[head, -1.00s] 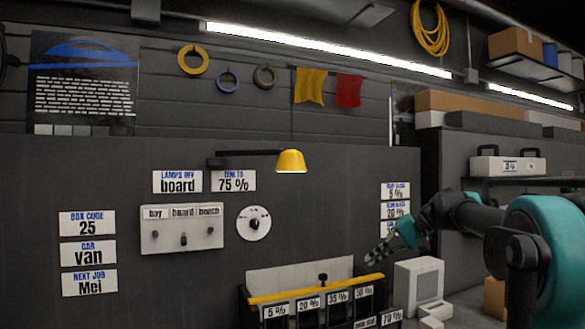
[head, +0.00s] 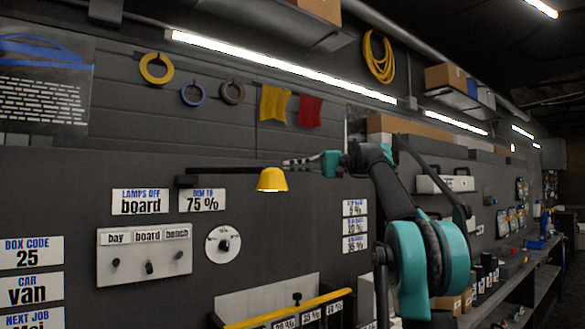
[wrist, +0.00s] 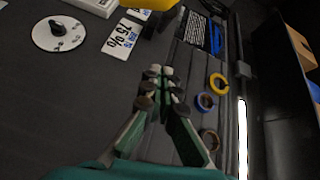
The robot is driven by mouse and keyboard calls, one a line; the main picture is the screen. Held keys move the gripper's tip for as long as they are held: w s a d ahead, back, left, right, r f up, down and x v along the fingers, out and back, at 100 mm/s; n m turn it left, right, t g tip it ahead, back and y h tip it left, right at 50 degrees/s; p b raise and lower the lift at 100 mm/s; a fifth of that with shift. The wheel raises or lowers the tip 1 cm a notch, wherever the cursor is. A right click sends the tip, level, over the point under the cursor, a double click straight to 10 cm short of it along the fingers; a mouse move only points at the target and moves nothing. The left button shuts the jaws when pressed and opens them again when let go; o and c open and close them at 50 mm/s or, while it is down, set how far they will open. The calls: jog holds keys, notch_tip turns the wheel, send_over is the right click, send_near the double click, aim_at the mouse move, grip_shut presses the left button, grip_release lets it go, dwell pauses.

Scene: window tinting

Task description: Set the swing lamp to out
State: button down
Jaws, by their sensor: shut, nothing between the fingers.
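The swing lamp has a yellow shade (head: 271,181) on a dark arm (head: 225,171) that runs left along the grey wall panel to a dark bracket. The shade is lit underneath. My gripper (head: 287,163) is level with the top of the shade, at its right in the head view. The fingers are shut and empty. I cannot tell whether they touch the shade. In the wrist view the gripper (wrist: 160,72) points towards the wall, and part of the yellow shade (wrist: 150,4) shows at the top edge, apart from the fingertips.
A white switch plate (head: 144,252) labelled bay, board, bench and a round dial (head: 222,245) are on the panel below the lamp. Signs (head: 140,201) hang beneath the lamp arm. Tape rolls (head: 157,68) and cloths (head: 273,103) hang above. A yellow-edged rack (head: 290,305) stands below.

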aim_at(268, 169)
jog(key=shift+s+a+f, duration=0.2)
jog(key=shift+s+a, duration=0.5)
jog(key=shift+a, duration=0.45)
jog(key=shift+s+a+f, duration=0.2)
jog(key=shift+s+a, duration=0.45)
jog(key=shift+a, duration=0.55)
jog(key=shift+s+a+f, duration=0.2)
jog(key=shift+s+a, duration=0.5)
jog(key=shift+a, duration=0.45)
jog(key=s+a+m+t+h, duration=0.1)
jog(key=s+a+m+t, duration=0.2)
jog(key=s, duration=0.5)
jog(key=s+a+m+t+h, duration=0.1)
jog(key=s+a+m+t, duration=0.2)
jog(key=s, duration=0.6)
jog(key=shift+a+t, duration=1.25)
jog(key=shift+t, duration=0.15)
jog(key=shift+s+a, duration=0.1)
jog(key=shift+s, duration=0.05)
